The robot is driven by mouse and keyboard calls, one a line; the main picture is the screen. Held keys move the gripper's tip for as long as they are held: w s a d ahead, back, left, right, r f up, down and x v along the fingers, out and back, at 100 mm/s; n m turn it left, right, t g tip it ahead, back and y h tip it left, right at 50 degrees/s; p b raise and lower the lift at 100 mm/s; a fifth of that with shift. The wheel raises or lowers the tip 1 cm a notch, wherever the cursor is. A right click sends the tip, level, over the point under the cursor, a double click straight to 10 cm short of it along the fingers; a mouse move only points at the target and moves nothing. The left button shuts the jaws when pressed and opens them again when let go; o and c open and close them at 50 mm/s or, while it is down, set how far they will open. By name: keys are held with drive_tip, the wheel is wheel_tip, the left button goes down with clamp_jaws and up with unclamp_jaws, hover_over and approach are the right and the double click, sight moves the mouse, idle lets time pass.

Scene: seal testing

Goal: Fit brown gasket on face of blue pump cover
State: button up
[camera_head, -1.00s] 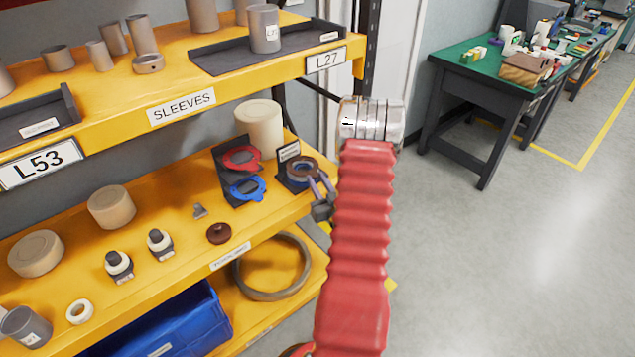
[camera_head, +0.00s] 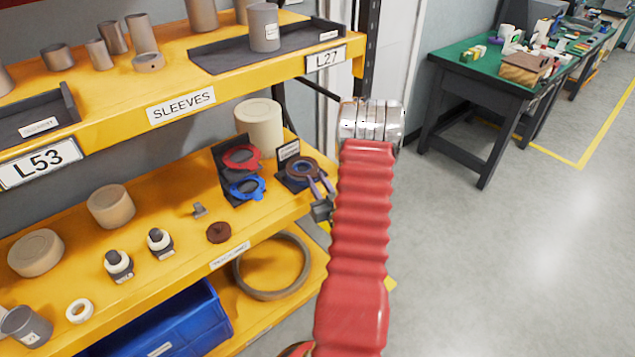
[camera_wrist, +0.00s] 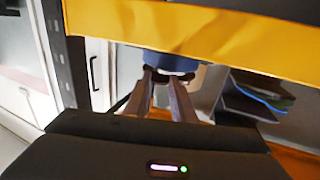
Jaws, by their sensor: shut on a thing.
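The blue pump cover (camera_head: 247,188) sits on a dark stand on the middle shelf, below a similar red cover (camera_head: 241,158). To its right, a brown gasket ring (camera_head: 303,167) is at a small dark labelled holder, with a blue-grey part inside the ring. My gripper (camera_head: 318,190) reaches it from the right and is shut on the ring's near side. In the wrist view, my fingertips (camera_wrist: 168,78) meet a dark brown edge just under a blue round part (camera_wrist: 172,62). The gasket's far side and its exact contact with the holder are unclear.
A cream cylinder (camera_head: 259,122) stands behind the covers. A dark brown disc (camera_head: 219,232) lies in front, left of my gripper. The upper yellow shelf (camera_head: 230,86) overhangs, and its edge crosses the wrist view (camera_wrist: 190,28). Open floor lies to the right.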

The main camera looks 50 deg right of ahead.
drive_tip(key=o, duration=1.1)
drive_tip(key=shift+o, duration=0.2)
drive_tip(key=shift+s, duration=0.2)
drive_tip(key=shift+s+a, duration=0.25)
drive_tip(key=shift+s, duration=0.9)
drive_tip(key=shift+s+a, duration=0.25)
drive_tip(key=shift+s, duration=0.85)
drive_tip(key=shift+s, duration=0.1)
